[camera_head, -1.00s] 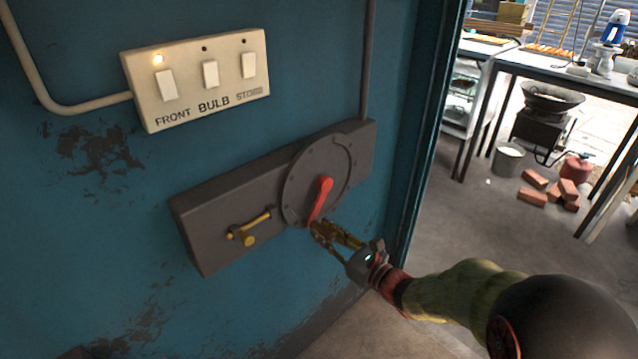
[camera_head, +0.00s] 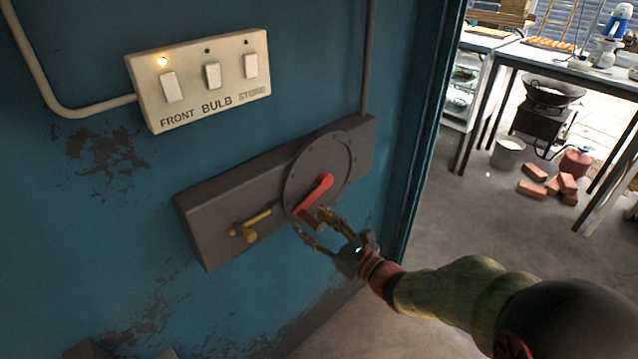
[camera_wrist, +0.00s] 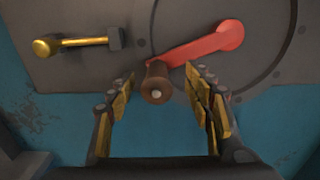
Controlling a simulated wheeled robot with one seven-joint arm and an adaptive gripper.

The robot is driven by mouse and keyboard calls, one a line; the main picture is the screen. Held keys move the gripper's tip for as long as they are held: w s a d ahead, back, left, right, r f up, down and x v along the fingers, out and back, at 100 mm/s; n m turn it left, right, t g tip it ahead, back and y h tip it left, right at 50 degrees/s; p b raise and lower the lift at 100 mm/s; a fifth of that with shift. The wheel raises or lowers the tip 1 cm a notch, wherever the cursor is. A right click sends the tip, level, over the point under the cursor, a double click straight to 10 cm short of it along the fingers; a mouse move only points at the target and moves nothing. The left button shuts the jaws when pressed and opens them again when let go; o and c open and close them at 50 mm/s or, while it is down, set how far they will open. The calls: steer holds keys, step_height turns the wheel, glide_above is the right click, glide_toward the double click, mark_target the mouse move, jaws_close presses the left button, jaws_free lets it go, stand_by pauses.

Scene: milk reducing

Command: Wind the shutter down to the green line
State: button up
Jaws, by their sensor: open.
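A red crank (camera_head: 314,196) is mounted on a round grey plate (camera_head: 337,160) on a long grey housing on the blue wall. In the wrist view the crank arm (camera_wrist: 208,43) slopes down to the left and ends in a brown knob (camera_wrist: 156,84). My gripper (camera_head: 309,219) is open at the crank's lower end. In the wrist view my gripper (camera_wrist: 163,76) has one gold-padded finger on each side of the knob, with gaps showing, so it does not clamp it. The shutter and the green line cannot be made out here.
A yellow-handled latch (camera_head: 250,228) sits on the housing left of the crank. A white switch box (camera_head: 199,80) marked FRONT, BULB and STORE is above, with one lamp lit. A doorway at right shows tables, a bucket (camera_head: 508,153) and bricks (camera_head: 546,185).

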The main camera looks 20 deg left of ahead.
steer(key=shift+d, duration=0.15)
steer(key=p+v, duration=0.1)
steer(key=v, duration=1)
steer(key=shift+s+d+p, duration=0.15)
steer(key=shift+d+p, duration=0.15)
steer(key=shift+d, duration=0.05)
